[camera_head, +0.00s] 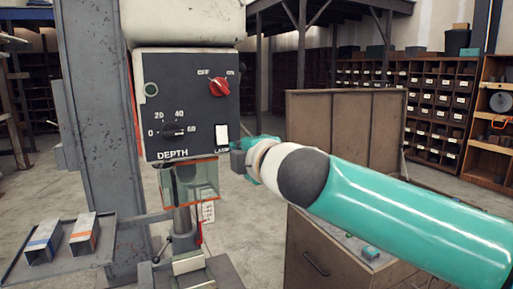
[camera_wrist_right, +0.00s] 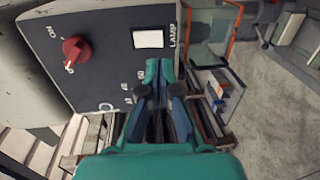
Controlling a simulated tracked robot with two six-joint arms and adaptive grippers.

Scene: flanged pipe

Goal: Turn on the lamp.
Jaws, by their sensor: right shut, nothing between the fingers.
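A white rocker switch (camera_head: 221,133) marked LAMP sits at the lower right of the dark control panel (camera_head: 165,100). In the right wrist view the same switch (camera_wrist_right: 148,39) is plain white, and I cannot tell which way it is tipped. My right gripper (camera_head: 240,152) is just right of and below the switch in the head view, partly hidden by its own arm. In the right wrist view its fingertips (camera_wrist_right: 160,68) are together, empty, and close to the switch's edge; I cannot tell whether they touch the panel. My left gripper is not in view.
A red OFF/ON knob (camera_head: 218,87) and a DEPTH dial (camera_head: 174,130) are on the same panel. A clear guard with orange edges (camera_head: 190,180) hangs below. A tray (camera_head: 28,268) with two metal blocks is at left. A brown cabinet (camera_head: 345,128) stands behind my right arm.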

